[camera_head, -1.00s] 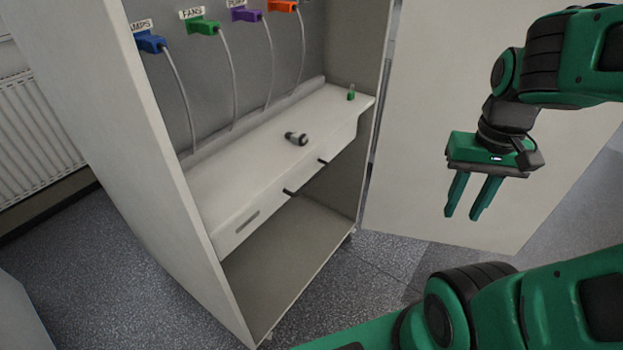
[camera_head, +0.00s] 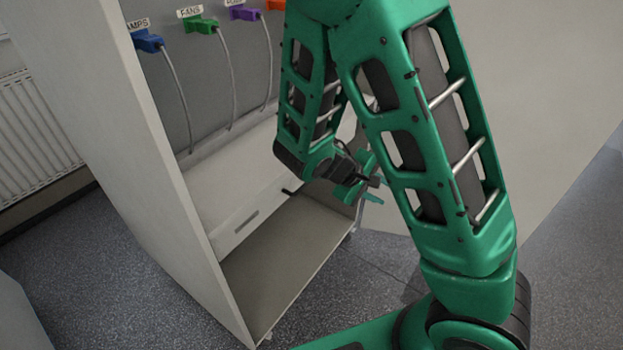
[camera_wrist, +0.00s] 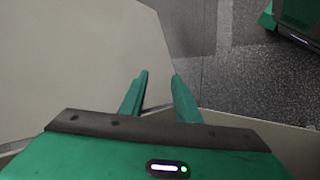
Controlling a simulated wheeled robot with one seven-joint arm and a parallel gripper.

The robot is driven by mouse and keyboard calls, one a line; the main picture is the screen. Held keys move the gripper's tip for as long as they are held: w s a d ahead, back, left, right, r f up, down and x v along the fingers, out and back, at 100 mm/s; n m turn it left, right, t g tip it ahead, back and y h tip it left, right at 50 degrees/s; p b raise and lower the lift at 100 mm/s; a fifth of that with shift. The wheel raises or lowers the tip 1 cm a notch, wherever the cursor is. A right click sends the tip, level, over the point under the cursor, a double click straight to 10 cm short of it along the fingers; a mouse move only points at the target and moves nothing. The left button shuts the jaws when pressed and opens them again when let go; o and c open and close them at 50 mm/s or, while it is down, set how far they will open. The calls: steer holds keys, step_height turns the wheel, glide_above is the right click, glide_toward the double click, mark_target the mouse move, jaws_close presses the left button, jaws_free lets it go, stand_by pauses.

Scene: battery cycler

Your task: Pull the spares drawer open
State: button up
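The drawer (camera_head: 232,224) is the white front under the cabinet's shelf, with a grey label plate (camera_head: 246,221) too small to read. It looks shut. One dark handle end (camera_head: 288,192) shows on its front; the rest of the handle is hidden behind my arm. My gripper (camera_head: 375,188) is beside the right end of the drawer, near the cabinet's right edge. In the wrist view my gripper (camera_wrist: 158,78) has its two green fingers apart with nothing between them. No handle shows between them there.
The cabinet's open door (camera_wrist: 85,60) is a pale panel close to my fingers. Blue (camera_head: 148,41), green (camera_head: 200,25) and purple (camera_head: 245,13) plugs with cables hang on the back wall. The lower compartment (camera_head: 275,255) is empty where visible. Speckled floor is clear in front.

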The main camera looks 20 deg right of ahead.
steer(key=w+a+f+n+t, duration=0.3)
steer(key=w+a+n+t, duration=0.3)
steer(key=a, duration=0.3)
steer(key=w+a+f+n+t, duration=0.2)
steer(key=w+a+n+t, duration=0.25)
steer(key=a+n, duration=0.4)
steer(key=shift+m+t, duration=0.55)
steer(key=shift+m, duration=0.1)
steer(key=x, duration=0.9)
steer(key=shift+w+a+f, duration=0.2)
steer(key=shift+a+f, duration=0.1)
steer(key=shift+a, duration=0.1)
steer(key=shift+c, duration=0.3)
jaws_close()
